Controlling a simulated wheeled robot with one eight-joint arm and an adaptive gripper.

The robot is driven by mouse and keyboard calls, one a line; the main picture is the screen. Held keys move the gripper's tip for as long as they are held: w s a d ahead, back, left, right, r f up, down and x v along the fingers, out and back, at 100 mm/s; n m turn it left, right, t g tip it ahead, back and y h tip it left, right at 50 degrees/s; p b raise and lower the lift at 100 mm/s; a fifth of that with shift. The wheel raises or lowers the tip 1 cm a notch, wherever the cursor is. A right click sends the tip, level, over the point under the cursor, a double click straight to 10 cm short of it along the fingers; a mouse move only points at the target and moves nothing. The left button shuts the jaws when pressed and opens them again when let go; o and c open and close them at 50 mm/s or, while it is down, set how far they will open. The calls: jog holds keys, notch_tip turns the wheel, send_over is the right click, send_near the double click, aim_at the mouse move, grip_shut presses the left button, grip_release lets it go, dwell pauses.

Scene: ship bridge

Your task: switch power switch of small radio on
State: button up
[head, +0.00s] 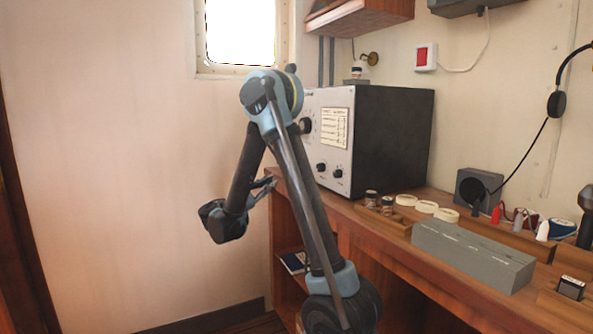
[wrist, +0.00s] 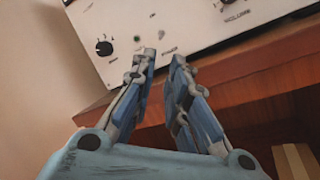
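The small radio is a box with a pale front panel and dark sides (head: 390,135), standing on the wooden desk. Its panel (wrist: 195,25) also fills the upper part of the wrist view, tilted. That view shows a black knob (wrist: 104,47) at the left, a small green spot (wrist: 137,38) and part of a dark knob at the top right. Small lettering lies just beyond my fingertips; a power switch cannot be made out there. My gripper (wrist: 164,56) is open and empty, its fingertips a little apart, in front of the panel's lower edge. In the head view it (head: 266,184) is left of the radio.
The wooden desk edge (wrist: 235,85) runs just below the panel. The wall at left is clear.

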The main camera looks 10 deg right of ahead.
jog(key=x, duration=1.5)
jog(key=shift+f, duration=0.1)
grip_shut()
jog(key=shift+d, duration=0.1)
jog(key=shift+y, duration=0.3)
jog(key=shift+a+r+m+g+y, duration=0.2)
jog(key=shift+r+m+g+y, duration=0.2)
jog(key=shift+r+g+y, duration=0.45)
jog(key=shift+r+m+g+y, duration=0.2)
jog(key=shift+g+y, duration=0.25)
jog(key=shift+y, duration=0.5)
jog(key=shift+r+m+g+y, duration=0.15)
jog(key=shift+g+y, duration=0.25)
jog(key=shift+y, duration=0.5)
jog(key=shift+r, duration=0.1)
jog(key=shift+c, duration=1.4)
grip_release()
